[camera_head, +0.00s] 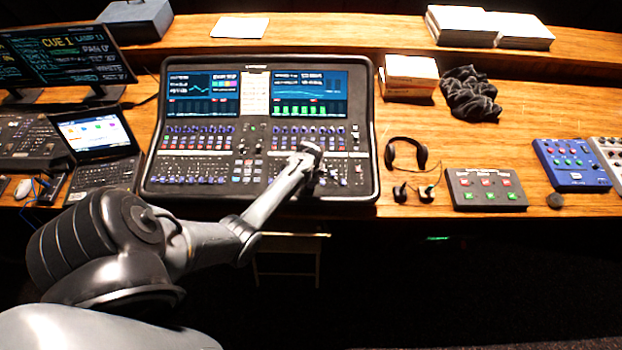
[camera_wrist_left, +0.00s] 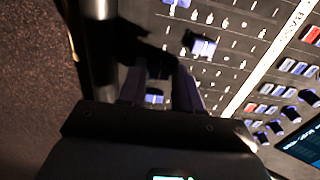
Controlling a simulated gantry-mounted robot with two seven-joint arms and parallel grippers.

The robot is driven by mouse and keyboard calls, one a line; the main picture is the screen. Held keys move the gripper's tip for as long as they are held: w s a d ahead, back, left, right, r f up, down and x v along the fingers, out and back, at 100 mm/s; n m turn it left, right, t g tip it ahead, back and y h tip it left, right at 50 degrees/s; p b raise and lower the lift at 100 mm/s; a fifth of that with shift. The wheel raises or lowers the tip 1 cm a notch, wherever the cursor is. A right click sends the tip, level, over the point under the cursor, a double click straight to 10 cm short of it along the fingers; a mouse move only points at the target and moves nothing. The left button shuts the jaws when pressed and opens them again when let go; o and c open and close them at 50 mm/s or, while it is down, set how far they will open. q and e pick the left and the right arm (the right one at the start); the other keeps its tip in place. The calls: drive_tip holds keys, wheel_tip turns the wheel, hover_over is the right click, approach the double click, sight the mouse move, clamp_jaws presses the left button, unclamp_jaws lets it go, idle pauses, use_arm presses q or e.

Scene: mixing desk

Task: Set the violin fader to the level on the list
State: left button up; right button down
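The mixing desk (camera_head: 258,148) stands in the middle of the table, with two lit screens and rows of faders along its front. My left arm reaches over its right half, and my left gripper (camera_head: 312,172) is low over the right fader bank. In the left wrist view, the left gripper (camera_wrist_left: 158,88) has its two fingers apart, pointing down at the fader rows. A blue-lit fader cap (camera_wrist_left: 154,98) shows between them; I cannot tell whether they touch it. Another cap (camera_wrist_left: 200,45) stands nearby. I cannot read which fader is the violin's. My right gripper is not in view.
A white sheet (camera_head: 240,27) lies on the back shelf, its writing unreadable. A laptop (camera_head: 98,150) stands left of the desk. Headphones (camera_head: 406,152), a button box (camera_head: 486,189) and a blue mixer (camera_head: 572,165) lie to the right.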

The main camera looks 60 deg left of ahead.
use_arm(q)
clamp_jaws()
drive_tip(key=w+a+b, duration=0.1)
drive_tip(key=a, duration=0.1)
drive_tip(key=w+a, duration=0.1)
drive_tip(key=a, duration=0.1)
drive_tip(key=shift+w+r+b, duration=0.1)
drive_tip(key=shift+w+b, duration=0.1)
drive_tip(key=shift+b, duration=0.15)
drive_tip(key=shift+w+a+r, duration=0.15)
drive_tip(key=shift+w+a, duration=0.05)
drive_tip(key=shift+a, duration=0.25)
drive_tip(key=shift+d, duration=0.1)
drive_tip(key=shift+o, duration=2)
unclamp_jaws()
drive_tip(key=shift+r, duration=0.15)
wheel_tip(320, 180, up, 10)
drive_tip(key=shift+s+d+r, duration=0.25)
drive_tip(key=shift+s+d, duration=0.05)
drive_tip(key=shift+d, duration=0.15)
